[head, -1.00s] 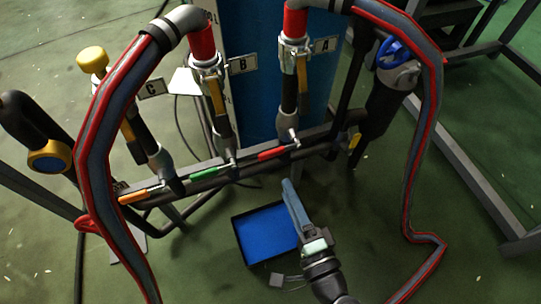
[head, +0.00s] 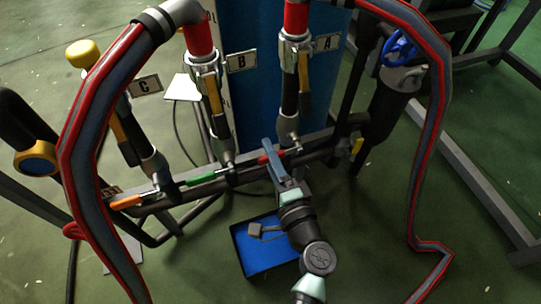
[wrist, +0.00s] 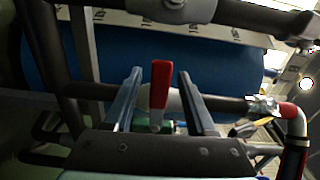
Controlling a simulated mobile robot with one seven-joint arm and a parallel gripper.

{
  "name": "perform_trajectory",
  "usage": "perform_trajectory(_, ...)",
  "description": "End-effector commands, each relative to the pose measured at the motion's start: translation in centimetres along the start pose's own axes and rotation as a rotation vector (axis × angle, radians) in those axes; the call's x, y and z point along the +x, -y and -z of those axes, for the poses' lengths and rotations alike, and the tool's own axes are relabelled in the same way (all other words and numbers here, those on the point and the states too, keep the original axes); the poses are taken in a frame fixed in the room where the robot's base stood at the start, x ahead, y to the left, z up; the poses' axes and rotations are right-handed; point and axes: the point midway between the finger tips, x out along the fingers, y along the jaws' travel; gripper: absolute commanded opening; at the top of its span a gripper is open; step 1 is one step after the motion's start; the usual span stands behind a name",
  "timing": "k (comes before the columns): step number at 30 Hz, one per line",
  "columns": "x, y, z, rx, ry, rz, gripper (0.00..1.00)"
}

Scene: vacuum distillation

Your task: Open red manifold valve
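The red manifold valve handle (head: 270,158) sits on the dark horizontal manifold pipe below the hose marked A. It lies along the pipe in the head view. In the wrist view the red handle (wrist: 160,85) stands between the two fingers, with a gap on each side. My gripper (head: 272,152) is at the handle; in the wrist view my gripper (wrist: 158,88) has its two blue-grey fingers apart, one on either side of the handle. The fingers hide part of the handle in the head view.
A green handle (head: 202,179) and an orange handle (head: 127,201) sit farther left on the same manifold. A red-edged hose (head: 425,170) hangs at the right. A blue-bottomed tray (head: 262,262) lies below. A blue valve wheel (head: 399,48) is at the upper right.

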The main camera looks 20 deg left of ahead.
Motion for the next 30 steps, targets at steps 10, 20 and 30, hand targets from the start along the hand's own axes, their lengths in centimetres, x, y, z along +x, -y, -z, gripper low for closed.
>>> perform_trajectory(10, -0.04, -0.01, 0.0, 0.0, 0.0, 0.0, 0.0)
perform_trajectory(20, -0.06, -0.02, 0.0, 0.001, 0.0, 0.0, 0.0)
perform_trajectory(30, -0.07, -0.03, 0.01, 0.001, 0.0, 0.0, 0.0)
